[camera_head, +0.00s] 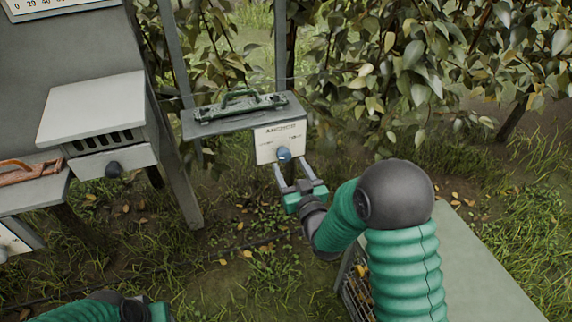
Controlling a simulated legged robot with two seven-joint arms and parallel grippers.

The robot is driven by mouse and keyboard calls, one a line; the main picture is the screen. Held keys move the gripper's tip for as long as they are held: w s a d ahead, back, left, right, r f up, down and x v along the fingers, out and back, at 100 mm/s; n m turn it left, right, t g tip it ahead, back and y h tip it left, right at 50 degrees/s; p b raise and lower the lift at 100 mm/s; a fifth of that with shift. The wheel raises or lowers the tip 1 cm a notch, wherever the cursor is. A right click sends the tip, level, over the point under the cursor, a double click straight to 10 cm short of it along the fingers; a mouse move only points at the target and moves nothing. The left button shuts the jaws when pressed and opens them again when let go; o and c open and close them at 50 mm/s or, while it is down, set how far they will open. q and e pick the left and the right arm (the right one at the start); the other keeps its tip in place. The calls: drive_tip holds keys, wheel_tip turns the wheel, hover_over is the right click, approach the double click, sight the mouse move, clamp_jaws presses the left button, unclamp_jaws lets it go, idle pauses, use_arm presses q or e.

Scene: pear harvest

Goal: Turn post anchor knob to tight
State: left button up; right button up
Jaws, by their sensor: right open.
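I cannot tell whether the fingers touch the knob. My left arm shows at the bottom left edge, and its gripper's fingers are out of frame.
A green-handled tool (240,104) lies on the grey shelf (204,126). A crate (356,283) stands beside a grey surface (470,270) at lower right. Leafy branches hang behind.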

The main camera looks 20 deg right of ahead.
sight(285, 158)
drive_tip(key=w, duration=0.4)
drive_tip(key=shift+a, duration=0.1)
clamp_jaws()
